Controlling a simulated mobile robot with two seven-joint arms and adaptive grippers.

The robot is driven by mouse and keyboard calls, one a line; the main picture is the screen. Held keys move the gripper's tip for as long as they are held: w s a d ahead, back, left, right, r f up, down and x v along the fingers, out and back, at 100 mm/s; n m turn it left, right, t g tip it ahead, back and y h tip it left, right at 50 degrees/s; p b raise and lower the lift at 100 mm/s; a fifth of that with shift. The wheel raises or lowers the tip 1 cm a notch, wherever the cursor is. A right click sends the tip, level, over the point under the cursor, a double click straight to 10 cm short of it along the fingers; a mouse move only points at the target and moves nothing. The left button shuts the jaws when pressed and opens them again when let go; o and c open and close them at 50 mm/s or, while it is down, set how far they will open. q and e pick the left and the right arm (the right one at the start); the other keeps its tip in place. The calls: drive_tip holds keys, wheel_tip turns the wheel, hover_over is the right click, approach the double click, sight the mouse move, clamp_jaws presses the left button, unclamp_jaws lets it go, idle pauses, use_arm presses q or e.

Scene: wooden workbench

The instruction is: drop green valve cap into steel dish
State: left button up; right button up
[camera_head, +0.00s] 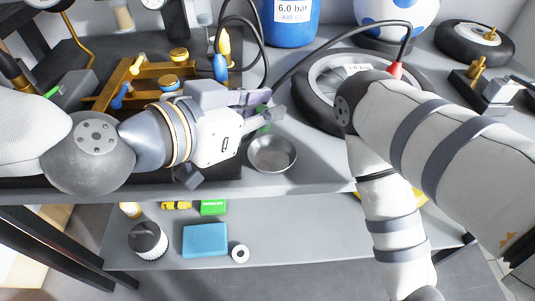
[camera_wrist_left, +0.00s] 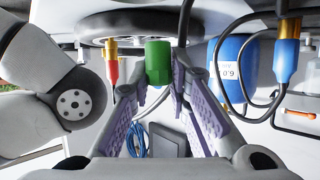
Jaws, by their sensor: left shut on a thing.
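The green valve cap (camera_wrist_left: 158,62) is held between the fingertips of my left gripper (camera_wrist_left: 160,88), seen in the left wrist view. In the head view my left gripper (camera_head: 268,108) reaches in from the left, and only a little of the green cap (camera_head: 264,127) shows below its fingers. The steel dish (camera_head: 272,153) is round, shallow and looks empty. It stands on the bench close to the front edge, just below the gripper in the picture. My right arm crosses the right side, but its gripper is outside the view.
A wheel with a black tyre (camera_head: 300,112) lies behind the dish, partly hidden by my right arm. A blue tank (camera_head: 290,25) stands at the back with a black hose. A yellow fixture (camera_head: 125,90) is at the left. A lower shelf (camera_head: 300,240) holds a blue box (camera_head: 205,240).

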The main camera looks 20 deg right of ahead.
use_arm(q)
drive_tip(key=o, duration=0.8)
drive_tip(key=v, duration=0.7)
drive_tip(key=shift+s+a+r, duration=0.1)
drive_tip(key=shift+s+a, duration=0.05)
drive_tip(key=shift+a, duration=0.05)
